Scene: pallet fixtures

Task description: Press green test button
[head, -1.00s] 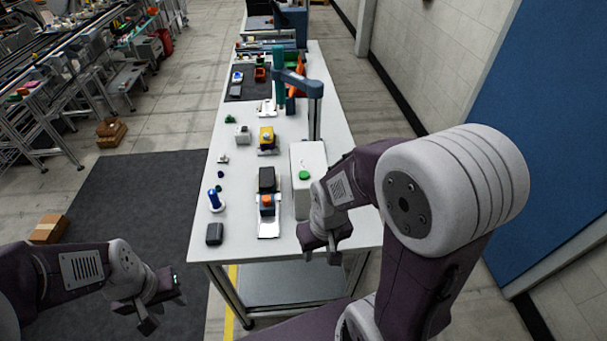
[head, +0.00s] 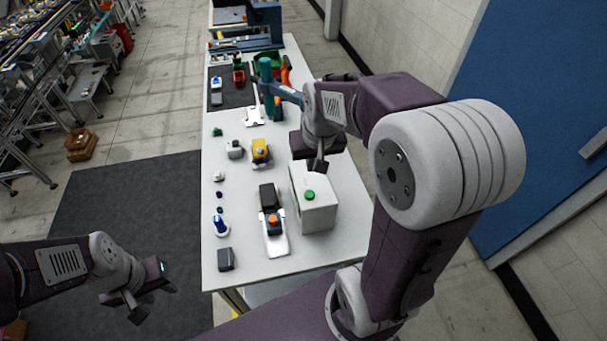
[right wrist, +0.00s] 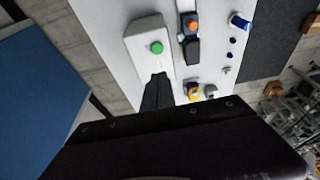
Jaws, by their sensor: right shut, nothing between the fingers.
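The green button (head: 310,195) sits on top of a white box (head: 320,217) at the right side of the table. In the right wrist view the green button (right wrist: 156,47) shows on the white box (right wrist: 137,33), just beyond my fingertips. My right gripper (head: 318,166) is shut and empty, above and behind the button in the head view, apart from it. In the right wrist view its closed fingers (right wrist: 158,82) point toward the button. My left gripper (head: 146,300) hangs off the table's left side, its fingers apart, holding nothing.
Left of the white box is a fixture with an orange button (head: 273,220) and a black block. A yellow part (head: 261,152), a blue-and-white object (head: 221,225) and a dark box (head: 226,259) stand on the white table (head: 245,260). A teal post (head: 266,72) stands further back.

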